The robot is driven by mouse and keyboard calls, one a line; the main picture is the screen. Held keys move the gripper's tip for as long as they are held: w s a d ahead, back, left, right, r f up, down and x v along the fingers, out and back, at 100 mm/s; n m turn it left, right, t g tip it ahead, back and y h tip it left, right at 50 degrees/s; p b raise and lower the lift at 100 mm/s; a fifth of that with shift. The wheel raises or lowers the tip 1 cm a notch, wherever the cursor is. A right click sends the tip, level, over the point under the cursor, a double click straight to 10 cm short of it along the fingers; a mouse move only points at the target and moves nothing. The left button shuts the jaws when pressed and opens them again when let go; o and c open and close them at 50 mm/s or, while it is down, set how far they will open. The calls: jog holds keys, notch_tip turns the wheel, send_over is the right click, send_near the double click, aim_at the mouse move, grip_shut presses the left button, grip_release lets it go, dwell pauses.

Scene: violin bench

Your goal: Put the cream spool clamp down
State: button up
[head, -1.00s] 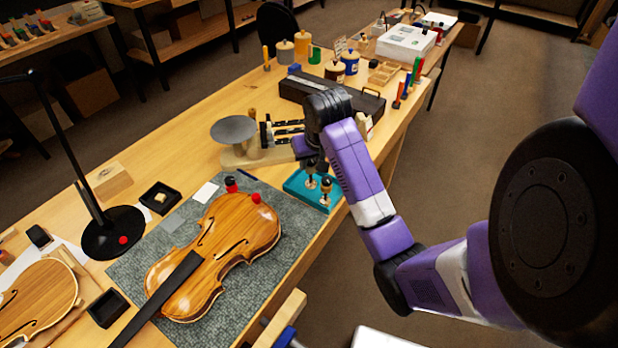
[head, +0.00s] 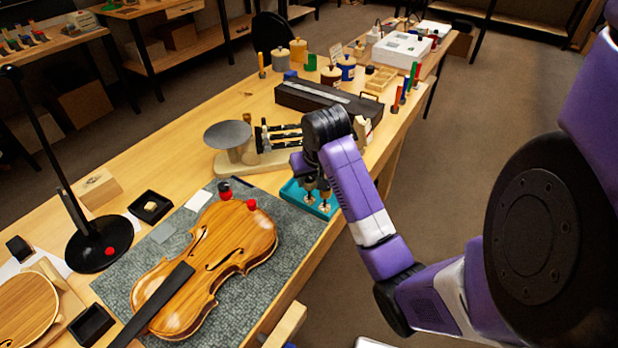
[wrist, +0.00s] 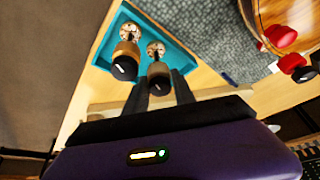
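Two spool clamps with pale round discs, brownish bodies and black knobs are over the teal tray (head: 287,193). In the wrist view, one clamp (wrist: 156,50) is between my fingers; I take it as the cream spool clamp. My gripper (wrist: 159,76) points down at it, and its fingers appear shut on the body near the knob. The clamp looks upright, with its disc at or just above the tray floor; I cannot tell which. The other clamp (wrist: 127,47) stands beside it to the left. In the head view, my gripper (head: 314,180) partly hides both clamps.
A violin (head: 215,260) lies on the grey mat (head: 125,285), left of the tray. Red clamps (head: 251,205) are at its end. A balance scale (head: 235,140) and a dark case (head: 325,100) stand behind. The bench's front edge is close by the tray.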

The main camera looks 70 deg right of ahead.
jog(key=o, duration=0.4)
jog(key=shift+c, duration=0.2)
